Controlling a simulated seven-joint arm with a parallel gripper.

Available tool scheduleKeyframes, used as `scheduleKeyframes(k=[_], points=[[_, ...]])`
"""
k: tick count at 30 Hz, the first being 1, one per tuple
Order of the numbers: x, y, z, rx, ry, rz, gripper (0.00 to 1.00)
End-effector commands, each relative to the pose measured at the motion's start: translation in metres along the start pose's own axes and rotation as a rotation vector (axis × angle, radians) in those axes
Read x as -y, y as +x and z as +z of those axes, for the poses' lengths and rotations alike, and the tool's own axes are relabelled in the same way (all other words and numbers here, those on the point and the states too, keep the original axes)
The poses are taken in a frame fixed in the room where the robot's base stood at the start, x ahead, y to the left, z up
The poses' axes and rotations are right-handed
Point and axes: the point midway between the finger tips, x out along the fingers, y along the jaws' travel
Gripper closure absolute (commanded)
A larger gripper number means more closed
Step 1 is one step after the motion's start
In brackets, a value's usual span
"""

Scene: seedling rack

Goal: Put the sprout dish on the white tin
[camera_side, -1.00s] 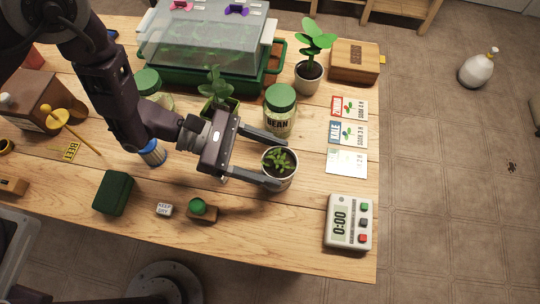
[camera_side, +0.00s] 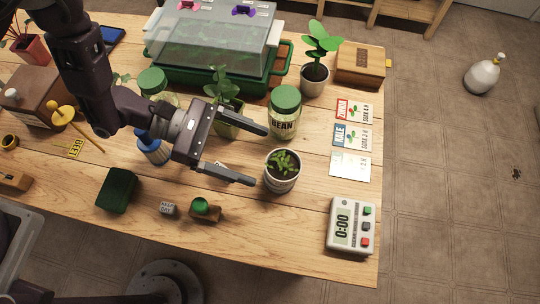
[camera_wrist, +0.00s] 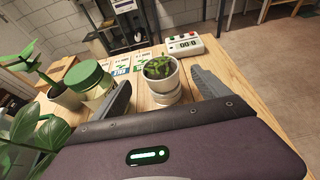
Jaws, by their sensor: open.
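The sprout dish (camera_side: 283,161) is a small pale round dish with dark soil and green sprouts. It stands upright on top of the white tin (camera_side: 281,187), with the tin showing below it. In the wrist view the dish (camera_wrist: 160,76) sits on the tin (camera_wrist: 166,97), centred between my fingers. My gripper (camera_side: 258,156) is open and empty, to the left of the stack. Its fingertips are apart from the dish in the side view.
A green-lidded bean jar (camera_side: 285,112) stands just behind the stack, and a leafy plant (camera_side: 226,108) stands behind my gripper. Seed packets (camera_side: 351,136) and a timer (camera_side: 351,225) lie to the right. The table front between stack and timer is clear.

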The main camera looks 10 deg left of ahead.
Motion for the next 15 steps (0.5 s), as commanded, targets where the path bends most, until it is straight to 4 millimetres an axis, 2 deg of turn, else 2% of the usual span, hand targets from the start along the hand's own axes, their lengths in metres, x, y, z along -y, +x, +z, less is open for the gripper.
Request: scheduleKeyframes(k=[3, 6, 10, 15], points=[[-0.001, -0.032, 0.000, 0.000, -0.003, 0.005, 0.14], [-0.001, -0.051, 0.000, 0.000, 0.000, 0.003, 0.14], [0.000, -0.064, 0.000, 0.000, -0.001, 0.001, 0.14], [0.001, -0.066, 0.000, 0.001, 0.001, -0.001, 0.14]])
